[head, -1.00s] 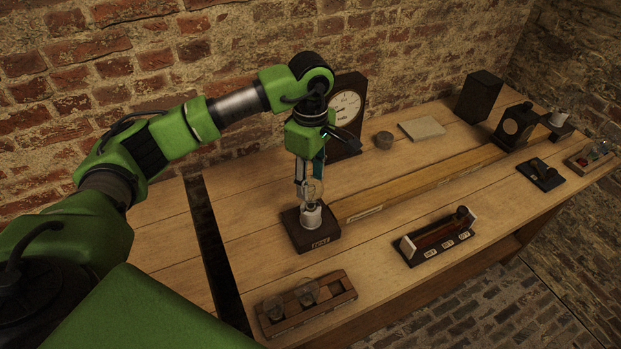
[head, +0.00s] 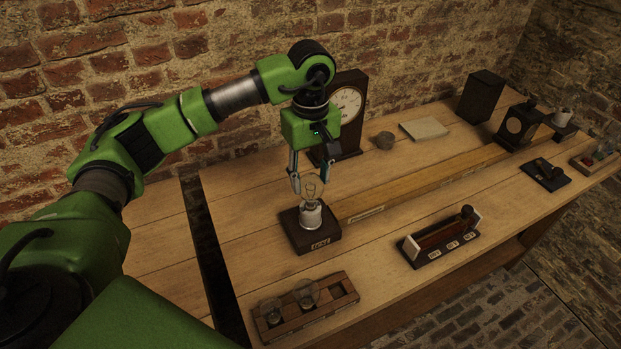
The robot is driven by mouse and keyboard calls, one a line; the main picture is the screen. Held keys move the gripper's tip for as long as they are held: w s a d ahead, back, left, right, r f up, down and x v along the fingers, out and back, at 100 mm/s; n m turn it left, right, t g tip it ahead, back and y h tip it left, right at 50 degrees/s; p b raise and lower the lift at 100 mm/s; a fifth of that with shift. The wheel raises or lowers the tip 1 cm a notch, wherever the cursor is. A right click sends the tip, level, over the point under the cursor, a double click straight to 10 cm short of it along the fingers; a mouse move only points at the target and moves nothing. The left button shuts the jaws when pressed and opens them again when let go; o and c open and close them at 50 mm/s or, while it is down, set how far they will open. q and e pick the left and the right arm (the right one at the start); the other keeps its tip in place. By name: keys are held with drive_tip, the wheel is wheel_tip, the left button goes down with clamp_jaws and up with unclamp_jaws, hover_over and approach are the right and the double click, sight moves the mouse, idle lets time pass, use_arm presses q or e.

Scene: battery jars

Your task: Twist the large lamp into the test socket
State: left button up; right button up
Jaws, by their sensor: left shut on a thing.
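The large lamp (head: 311,191), a clear glass bulb, stands upright at the white test socket (head: 311,216) on a dark labelled wooden block (head: 303,238). My left gripper (head: 310,184) points straight down over it. Its two fingers are shut on the lamp's glass, one on each side. The lamp's base is hidden in the socket, and I cannot tell how far it is screwed in. My right gripper is not in view.
A wooden rack (head: 345,296) at the front holds two glass bulbs (head: 306,292). A long wooden bar (head: 430,185) runs right from the socket block. A dial clock (head: 349,104) stands behind my gripper. A resistor-like device (head: 440,238) sits front right.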

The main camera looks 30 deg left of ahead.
use_arm(q)
drive_tip(key=shift+f, duration=0.1)
drive_tip(key=shift+f+m+b, duration=0.1)
drive_tip(key=shift+m+b, duration=0.3)
drive_tip(key=shift+m, duration=0.1)
drive_tip(key=m+b, duration=0.1)
drive_tip(key=m, duration=0.2)
drive_tip(key=shift+a+m+b, duration=0.1)
drive_tip(key=shift+m+b, duration=0.3)
drive_tip(key=shift+m, duration=0.8)
drive_tip(key=m+b, duration=0.1)
drive_tip(key=m, duration=0.1)
drive_tip(key=shift+m+b, duration=0.3)
drive_tip(key=shift+m, duration=0.1)
drive_tip(key=m, duration=0.2)
drive_tip(key=shift+m, duration=0.3)
drive_tip(key=o, duration=1.2)
drive_tip(key=shift+o, duration=0.2)
